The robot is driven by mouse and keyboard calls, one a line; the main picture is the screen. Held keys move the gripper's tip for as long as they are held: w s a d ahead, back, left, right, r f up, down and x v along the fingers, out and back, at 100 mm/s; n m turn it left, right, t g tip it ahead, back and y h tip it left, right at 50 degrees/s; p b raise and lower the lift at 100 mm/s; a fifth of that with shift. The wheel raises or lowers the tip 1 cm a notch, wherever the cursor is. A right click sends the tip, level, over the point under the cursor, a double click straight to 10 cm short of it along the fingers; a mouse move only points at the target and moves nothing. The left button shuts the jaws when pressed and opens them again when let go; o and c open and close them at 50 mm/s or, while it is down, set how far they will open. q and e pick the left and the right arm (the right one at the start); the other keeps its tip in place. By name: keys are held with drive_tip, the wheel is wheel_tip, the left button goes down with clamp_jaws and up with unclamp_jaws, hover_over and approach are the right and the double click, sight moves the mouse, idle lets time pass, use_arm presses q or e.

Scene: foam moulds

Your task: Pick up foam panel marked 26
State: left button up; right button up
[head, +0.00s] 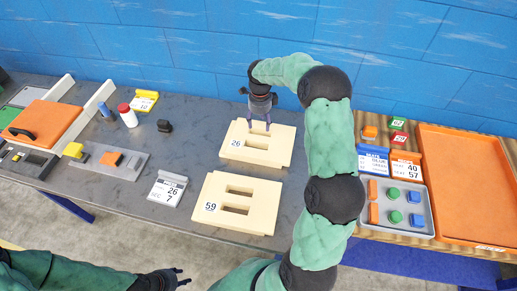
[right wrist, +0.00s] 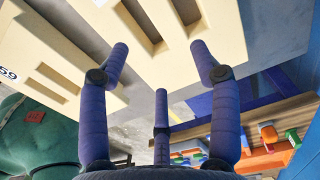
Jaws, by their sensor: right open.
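The cream foam panel marked 26 (head: 235,152) lies flat on the grey table, with two slots through it. My right gripper (head: 260,126) points down over its far part, fingers apart, at or just above the slots; contact cannot be told. In the right wrist view the open, empty fingers (right wrist: 161,75) are spread before a slotted cream panel (right wrist: 215,25). A similar panel marked 59 (head: 262,217) lies nearer; it also shows in the right wrist view (right wrist: 45,50). My left gripper (head: 180,277) is low at the near left, off the table, its fingers apart and empty.
A grey sign reading 26 and 7 (head: 167,190) stands left of the panels. Bottles (head: 128,116), a dark block (head: 164,126) and a grey fixture (head: 115,161) are further left. Right of my arm are a grey tray (head: 405,223) of coloured pieces and an orange tray (head: 460,180).

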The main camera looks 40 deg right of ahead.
sight(258, 139)
wheel_tip(258, 139, down, 3)
drive_tip(key=shift+r+b, duration=0.15)
drive_tip(key=shift+b, duration=0.7)
wheel_tip(258, 139, down, 6)
drive_tip(key=shift+w+r+b, duration=0.1)
drive_tip(key=shift+r+b, duration=0.15)
drive_tip(key=shift+b, duration=0.3)
drive_tip(key=shift+w+a+f+b, duration=0.15)
drive_tip(key=shift+f+b, duration=0.25)
drive_tip(key=shift+f, duration=0.95)
drive_tip(key=shift+w+a+f+b, duration=0.1)
drive_tip(key=shift+w+f+b, duration=0.2)
drive_tip(key=shift+f, duration=1)
use_arm(q)
wheel_tip(258, 139, down, 5)
drive_tip(key=shift+f, duration=0.1)
use_arm(e)
drive_tip(key=shift+s, duration=0.1)
drive_tip(key=c, duration=1)
